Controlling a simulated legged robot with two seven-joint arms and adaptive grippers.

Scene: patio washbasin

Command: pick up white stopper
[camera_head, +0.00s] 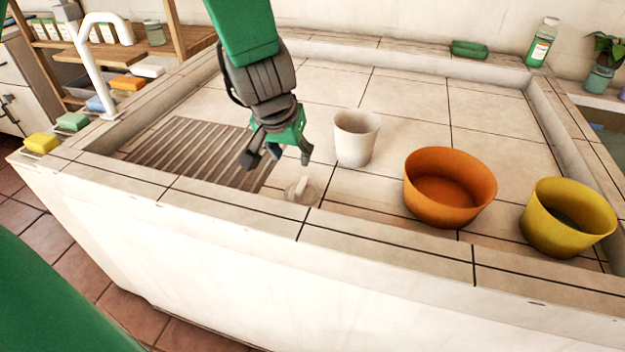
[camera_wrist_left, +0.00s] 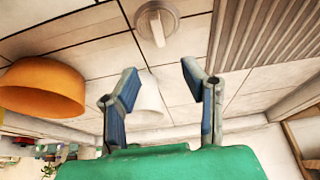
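The white stopper (camera_head: 301,188) sits on the tiled basin floor near the front wall, beside the ribbed drain area. In the left wrist view the stopper (camera_wrist_left: 156,22) shows at the top as a round disc with a raised bar handle. My left gripper (camera_head: 289,155) hangs above and a little behind the stopper, apart from it. In the left wrist view the two fingers of my left gripper (camera_wrist_left: 160,85) are spread with nothing between them touching. My right gripper does not show in either view.
A white cup (camera_head: 355,138) stands just right of my left gripper. An orange bowl (camera_head: 450,187) and a yellow bowl (camera_head: 568,217) stand farther right. The basin's front wall (camera_head: 240,205) runs close by the stopper. Tiles behind the cup are clear.

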